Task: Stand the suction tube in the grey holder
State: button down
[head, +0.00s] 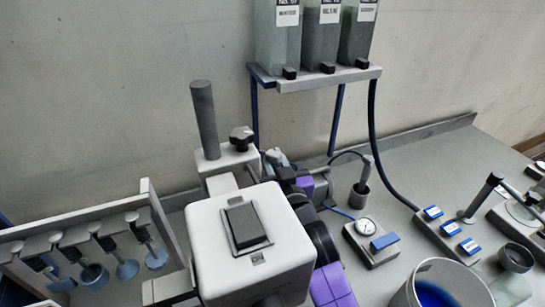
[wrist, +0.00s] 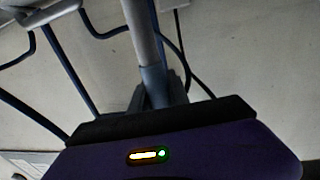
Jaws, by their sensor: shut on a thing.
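My gripper shows in the wrist view (wrist: 158,88), its dark fingers shut around a smooth grey tube, which I take as the suction tube (wrist: 142,35). The tube runs up out of the top of that view; its lower end is hidden by the fingers and the purple palm. In the head view my purple and black wrist parts are right of a white box, and the grip itself is mostly hidden. A grey cup, likely the holder (head: 359,197), stands on the bench right of my wrist. A slim grey piece with a dark cord (head: 367,174) sticks up from it.
A white box with a black switch (head: 250,240) fills the front middle. A grey post (head: 204,120) rises behind it. A rack with hanging cups (head: 95,225) is at left. A shelf with bottles (head: 318,80), a dial gauge (head: 367,228) and a blue-filled tub (head: 465,275) are also near.

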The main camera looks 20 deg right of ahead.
jog(key=shift+f+b, duration=2.25)
jog(key=shift+f, duration=0.55)
jog(key=shift+f+b, duration=0.5)
jog(key=shift+f, duration=0.05)
jog(key=c, duration=0.5)
grip_release()
jog(key=shift+s, duration=0.1)
jog(key=shift+s+a+b, duration=0.25)
jog(key=shift+s, duration=1.85)
jog(key=shift+s+a+b, duration=0.2)
jog(key=shift+s, duration=1.85)
jog(key=shift+s+a+r+p, duration=0.1)
jog(key=shift+s+r+p, duration=0.45)
jog(key=shift+r, duration=0.3)
jog(key=shift+s+r+p, duration=0.45)
jog(key=shift+r+p, duration=0.25)
jog(key=shift+r, duration=0.1)
jog(key=shift+s+a+r+p, duration=0.1)
jog(key=shift+s+r+p, duration=0.45)
jog(key=shift+r, duration=0.3)
